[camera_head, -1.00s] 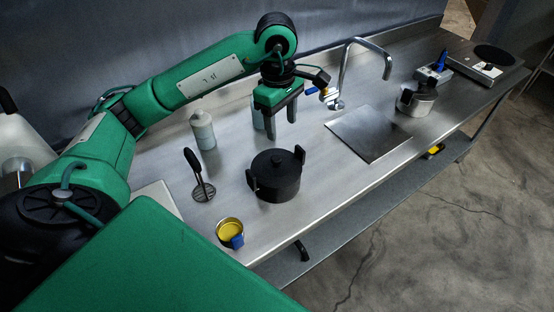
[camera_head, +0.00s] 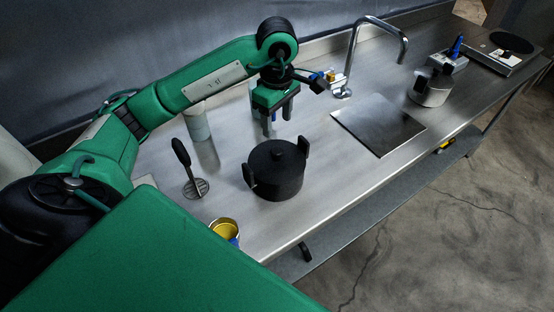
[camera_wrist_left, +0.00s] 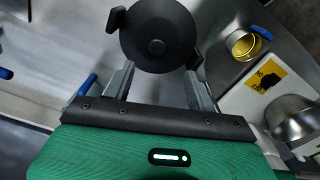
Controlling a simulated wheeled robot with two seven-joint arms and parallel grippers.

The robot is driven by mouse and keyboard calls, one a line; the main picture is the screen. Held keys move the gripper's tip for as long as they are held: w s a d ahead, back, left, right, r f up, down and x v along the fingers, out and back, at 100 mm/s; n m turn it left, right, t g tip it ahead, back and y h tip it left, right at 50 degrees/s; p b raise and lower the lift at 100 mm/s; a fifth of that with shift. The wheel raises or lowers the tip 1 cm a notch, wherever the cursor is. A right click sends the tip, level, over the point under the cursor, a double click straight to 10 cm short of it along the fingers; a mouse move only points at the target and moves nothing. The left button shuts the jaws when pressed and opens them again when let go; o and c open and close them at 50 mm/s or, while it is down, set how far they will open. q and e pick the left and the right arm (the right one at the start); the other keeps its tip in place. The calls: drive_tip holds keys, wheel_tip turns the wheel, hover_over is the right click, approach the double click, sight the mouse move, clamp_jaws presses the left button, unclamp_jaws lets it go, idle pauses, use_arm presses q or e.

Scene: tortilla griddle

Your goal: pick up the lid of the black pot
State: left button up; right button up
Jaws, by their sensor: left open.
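The black pot (camera_head: 275,184) stands on the steel counter with its black lid (camera_head: 270,156) on top; the lid has a small round knob (camera_head: 277,153). Two upright black handles flank the pot. The lid also shows in the left wrist view (camera_wrist_left: 172,27), with its knob (camera_wrist_left: 156,47) between the fingers' directions, beyond the tips. My left gripper (camera_head: 277,124) is open and empty, pointing down above the counter, behind the pot and apart from it. In the left wrist view my left gripper (camera_wrist_left: 160,72) shows both fingers spread. My right gripper is not in view.
A pale bottle (camera_head: 197,122) is behind. A flat steel plate (camera_head: 378,124), faucet (camera_head: 349,60) and steel pot (camera_head: 432,89) are to the right.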

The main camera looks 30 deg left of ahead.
use_arm(q)
hover_over(276, 149)
drive_tip(key=f, duration=0.2)
drive_tip(key=f+p, duration=0.1)
drive_tip(key=f, duration=0.1)
drive_tip(key=shift+s+d, duration=0.15)
drive_tip(key=shift+d, duration=0.05)
drive_tip(key=shift+f, duration=0.6)
drive_tip(key=shift+f+p, duration=0.7)
drive_tip(key=f+p, duration=0.1)
drive_tip(key=f, duration=0.2)
drive_tip(key=shift+a+p, duration=0.2)
drive_tip(key=shift+p, duration=0.1)
drive_tip(key=shift+f, duration=0.55)
clamp_jaws()
